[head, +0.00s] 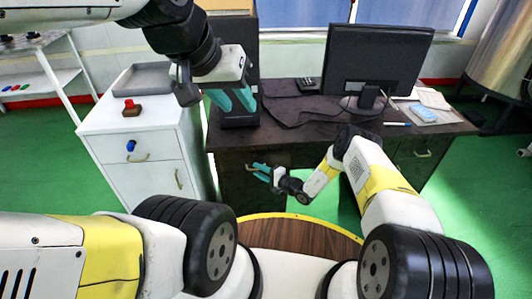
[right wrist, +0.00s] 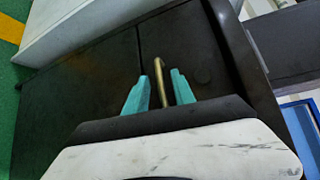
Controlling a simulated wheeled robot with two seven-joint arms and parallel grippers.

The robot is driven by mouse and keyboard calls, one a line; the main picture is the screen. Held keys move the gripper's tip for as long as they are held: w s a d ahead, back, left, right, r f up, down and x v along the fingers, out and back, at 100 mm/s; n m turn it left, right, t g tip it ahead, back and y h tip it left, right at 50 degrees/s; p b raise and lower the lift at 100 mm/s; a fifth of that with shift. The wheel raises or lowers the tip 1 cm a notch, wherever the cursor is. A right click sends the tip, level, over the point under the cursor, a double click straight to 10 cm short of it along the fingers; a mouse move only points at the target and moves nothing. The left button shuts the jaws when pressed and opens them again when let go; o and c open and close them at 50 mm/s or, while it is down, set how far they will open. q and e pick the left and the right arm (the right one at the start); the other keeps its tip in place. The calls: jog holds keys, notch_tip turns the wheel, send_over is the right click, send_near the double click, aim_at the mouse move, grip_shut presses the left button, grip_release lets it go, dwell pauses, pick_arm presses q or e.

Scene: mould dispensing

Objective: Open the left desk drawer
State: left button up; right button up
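The dark desk (head: 300,130) has a left front (head: 232,185) that appears closed. A brass handle (right wrist: 160,70) stands out from the dark drawer front (right wrist: 95,90) in the right wrist view. My right gripper (head: 258,170) is at this front in the head view. Its teal fingers (right wrist: 160,90) lie on either side of the handle, with narrow gaps showing, so it is open around the handle. My left gripper (head: 233,100) is open and empty, raised above the desk's left end. The handle is small and partly covered by my gripper in the head view.
A white cabinet (head: 125,165) stands left of the desk, with a grey tray (head: 142,78) and a red item (head: 131,108) on top. A monitor (head: 375,60), phone (head: 307,85) and papers (head: 430,98) are on the desk. Green floor shows on both sides.

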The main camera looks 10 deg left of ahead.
grip_shut()
dwell(1.3)
